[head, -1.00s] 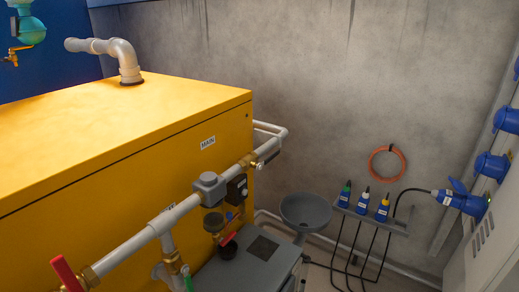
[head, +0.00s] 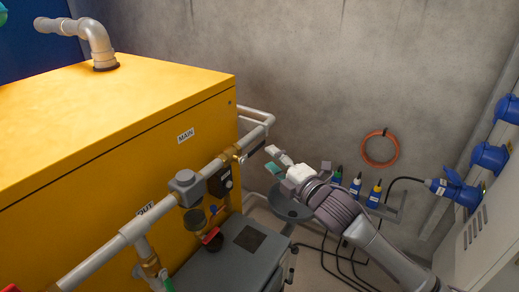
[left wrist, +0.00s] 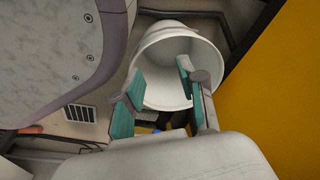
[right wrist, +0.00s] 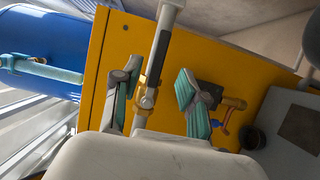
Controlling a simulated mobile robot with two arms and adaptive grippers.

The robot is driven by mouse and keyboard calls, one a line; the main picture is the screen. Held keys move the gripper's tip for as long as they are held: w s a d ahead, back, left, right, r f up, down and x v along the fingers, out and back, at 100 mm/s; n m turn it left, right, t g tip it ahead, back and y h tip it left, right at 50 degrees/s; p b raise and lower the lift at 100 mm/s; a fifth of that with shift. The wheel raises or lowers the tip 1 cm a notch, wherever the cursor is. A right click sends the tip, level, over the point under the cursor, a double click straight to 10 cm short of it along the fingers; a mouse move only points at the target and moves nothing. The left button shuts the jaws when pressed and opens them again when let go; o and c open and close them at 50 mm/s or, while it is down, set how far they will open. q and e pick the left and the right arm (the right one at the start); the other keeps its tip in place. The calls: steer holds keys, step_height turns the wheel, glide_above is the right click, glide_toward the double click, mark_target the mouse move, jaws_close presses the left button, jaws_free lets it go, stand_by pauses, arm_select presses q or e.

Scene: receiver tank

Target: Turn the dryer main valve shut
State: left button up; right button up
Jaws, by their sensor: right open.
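The main valve (head: 237,151) is a brass body with a slim dark grey lever (head: 254,152), on the grey pipe beside the MAIN label. The lever lies roughly along the pipe. My right gripper (head: 272,159) is open, just right of the lever and apart from it in the head view. In the right wrist view my right gripper (right wrist: 160,88) has its teal pads apart, with the brass valve (right wrist: 147,95) and pipe between them in the picture. Contact cannot be told. My left gripper (left wrist: 158,75) is open and empty in the left wrist view, outside the head view.
The yellow dryer cabinet (head: 150,105) fills the left. A grey box (head: 235,250) stands below the pipe. Cables and blue plugs (head: 374,195) are at right. A white bowl-like vessel (left wrist: 195,80) lies beyond my left fingers.

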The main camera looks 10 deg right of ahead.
mark_target(258, 148)
steer(key=x, duration=0.6)
steer(key=shift+c, duration=0.4)
jaws_close()
